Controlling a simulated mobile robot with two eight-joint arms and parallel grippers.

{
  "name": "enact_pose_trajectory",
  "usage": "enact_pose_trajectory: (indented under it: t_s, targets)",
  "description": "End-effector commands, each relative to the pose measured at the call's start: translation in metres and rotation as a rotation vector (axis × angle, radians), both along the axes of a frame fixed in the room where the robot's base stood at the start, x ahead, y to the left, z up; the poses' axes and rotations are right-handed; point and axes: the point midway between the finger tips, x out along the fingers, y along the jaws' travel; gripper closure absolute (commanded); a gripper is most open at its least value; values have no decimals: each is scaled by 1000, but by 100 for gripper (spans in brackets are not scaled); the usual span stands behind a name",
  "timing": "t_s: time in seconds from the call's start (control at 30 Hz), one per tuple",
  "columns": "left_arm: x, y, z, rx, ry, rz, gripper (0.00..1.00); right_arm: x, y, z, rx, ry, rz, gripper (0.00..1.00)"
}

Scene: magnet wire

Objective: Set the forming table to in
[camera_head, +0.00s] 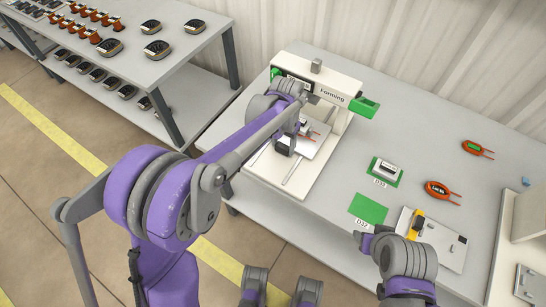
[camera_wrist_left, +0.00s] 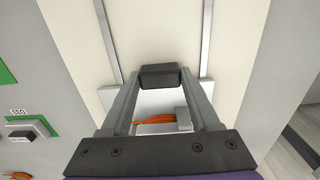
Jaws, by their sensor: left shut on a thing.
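The forming machine (camera_head: 325,88), white with a "Forming" label and green parts, stands on the bench. Its forming table (camera_head: 319,146) is a white plate on two metal rails (camera_head: 298,174), under or near the machine's head. A part with orange wire (camera_wrist_left: 155,120) lies on the plate. My left gripper (camera_head: 285,146) is shut on the table's black handle (camera_wrist_left: 158,77), which sits between the fingertips in the left wrist view. The rails run bare on the handle's side. My right arm's end (camera_head: 372,240) is at the lower right; its fingers are not clear.
A green pad with a part (camera_head: 385,171), an empty green pad (camera_head: 368,208) and a white fixture plate (camera_head: 443,246) lie to the right. Orange coils (camera_head: 441,190) lie beyond. A shelf rack (camera_head: 170,62) with several parts stands at the left.

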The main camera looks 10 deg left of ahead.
Motion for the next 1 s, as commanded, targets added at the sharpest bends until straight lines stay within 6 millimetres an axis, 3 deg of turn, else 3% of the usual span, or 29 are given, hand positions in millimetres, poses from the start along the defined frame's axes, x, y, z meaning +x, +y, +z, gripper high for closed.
enact_pose_trajectory:
  t_s: [0.2, 0.4, 0.97, 1.0]
  targets:
    - [43, -16, 1, -1, -2, -1, 100, 0, 0, 4, 0, -1, 0, 50]
    - [67, -25, 1, -1, -2, -1, 100, 0, 0, 7, 0, -2, 0, 50]
    - [79, -29, 1, -1, -6, 0, 100, 1, 0, 8, 0, -2, 0, 50]
    - [79, -29, 1, -1, -7, 0, 30, 1, 0, 8, 0, -2, 0, 50]
